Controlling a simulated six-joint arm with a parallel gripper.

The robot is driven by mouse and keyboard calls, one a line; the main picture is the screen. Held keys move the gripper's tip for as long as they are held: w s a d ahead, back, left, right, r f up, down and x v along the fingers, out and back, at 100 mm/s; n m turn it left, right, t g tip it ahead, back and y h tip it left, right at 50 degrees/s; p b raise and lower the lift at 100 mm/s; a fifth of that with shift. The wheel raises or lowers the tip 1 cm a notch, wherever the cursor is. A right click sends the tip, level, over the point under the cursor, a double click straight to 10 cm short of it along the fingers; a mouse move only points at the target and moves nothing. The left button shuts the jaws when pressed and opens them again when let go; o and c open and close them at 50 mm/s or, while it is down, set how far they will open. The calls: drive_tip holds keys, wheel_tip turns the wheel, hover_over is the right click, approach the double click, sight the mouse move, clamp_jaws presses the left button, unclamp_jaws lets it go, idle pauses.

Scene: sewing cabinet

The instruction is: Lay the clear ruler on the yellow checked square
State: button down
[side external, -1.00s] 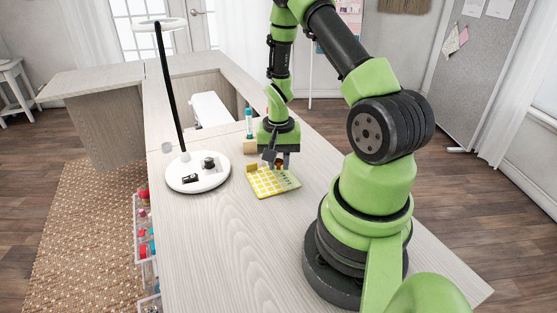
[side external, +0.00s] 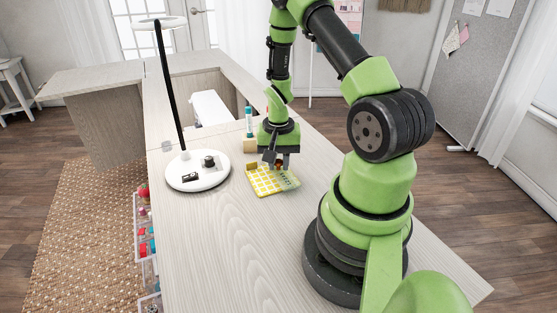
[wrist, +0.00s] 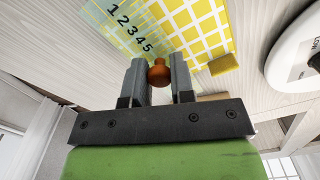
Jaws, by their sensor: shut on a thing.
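The yellow checked square (side external: 262,184) lies flat on the table; it shows at the top of the wrist view (wrist: 205,28). The clear ruler, marked with large numbers (wrist: 128,27), has an orange-brown knob (wrist: 159,73). My gripper (wrist: 160,78) is shut on this knob, one finger on each side. In the side view, my gripper (side external: 280,162) is above the square's back right part. The ruler (side external: 286,181) overlaps the square's right part, and yellow shows through some of it. I cannot tell whether it touches the square. Its far end is out of the wrist view.
A small yellow block (wrist: 224,64) sits at the square's edge. A white lamp base (side external: 197,178) with small dark items on it stands to the left. A blue-topped tube (side external: 249,122) stands behind in a wooden block (side external: 249,146). The table in front is clear.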

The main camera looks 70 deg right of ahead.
drive_tip(key=shift+f, duration=0.6)
idle(0.7)
drive_tip(key=c, duration=0.9)
unclamp_jaws()
wheel_tip(320, 180, up, 10)
drive_tip(key=shift+f, duration=0.1)
